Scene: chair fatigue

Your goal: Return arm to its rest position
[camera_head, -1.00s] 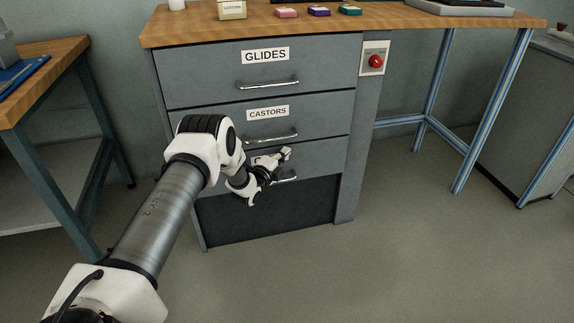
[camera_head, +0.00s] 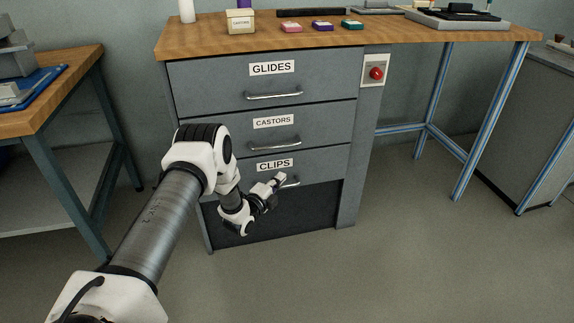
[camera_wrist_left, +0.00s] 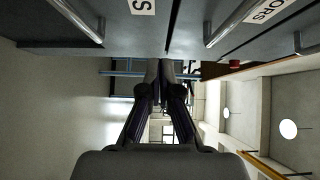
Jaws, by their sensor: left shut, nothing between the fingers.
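My left arm reaches in from the left in the head view. Its gripper (camera_head: 279,181) is shut and empty, in front of the CLIPS drawer (camera_head: 325,163) and overlapping the left end of that drawer's handle in the picture. I cannot tell whether it touches the handle. In the left wrist view, the closed fingers (camera_wrist_left: 160,78) point away from the camera, with drawer fronts and handles along the top of the picture. My right gripper is not in view.
The GLIDES drawer (camera_head: 325,80) and CASTORS drawer (camera_head: 325,126) look closed. A red button (camera_head: 376,73) is on the post to their right. A wooden bench top (camera_head: 220,45) carries small boxes. A side table (camera_head: 60,95) stands left. Floor is clear at right.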

